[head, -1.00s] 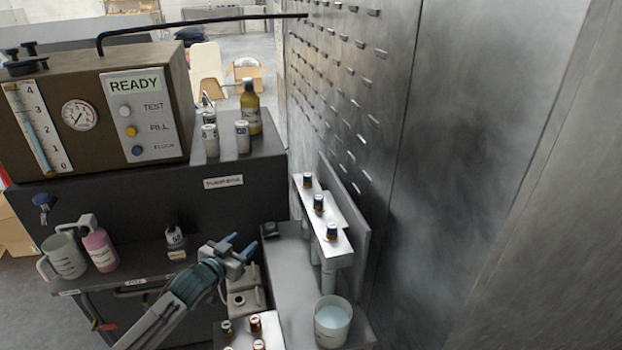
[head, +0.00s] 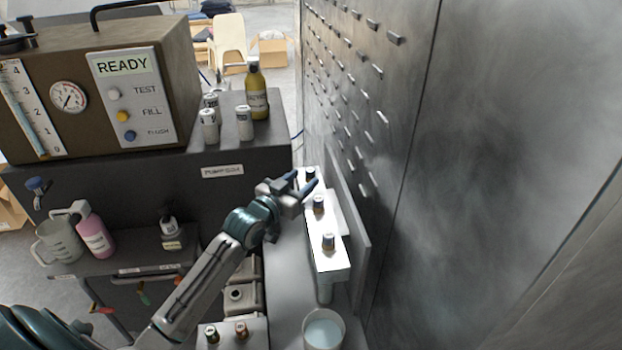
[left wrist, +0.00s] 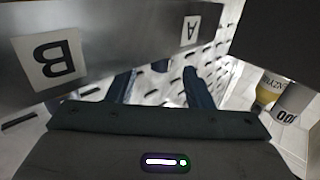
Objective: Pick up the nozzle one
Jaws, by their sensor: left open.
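Three small dark-topped pieces stand in a row on a white stepped rack (head: 333,262) by the metal wall: a far one (head: 310,174), a middle one (head: 319,204) and a near one (head: 328,241). Their markings are too small to read, so I cannot tell which is nozzle one. My left gripper (head: 304,184) is open and empty, with its fingertips beside the far and middle pieces in the head view. In the left wrist view its two fingers (left wrist: 158,88) stand apart with nothing between them. My right gripper is out of view.
The pegged metal wall (head: 400,150) rises close to the rack's right. A cup of pale liquid (head: 323,338) stands at the near end. Small bottles (head: 241,331) sit at the bottom. Cans (head: 209,127) and a yellow bottle (head: 257,98) stand on the dark cabinet (head: 150,180).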

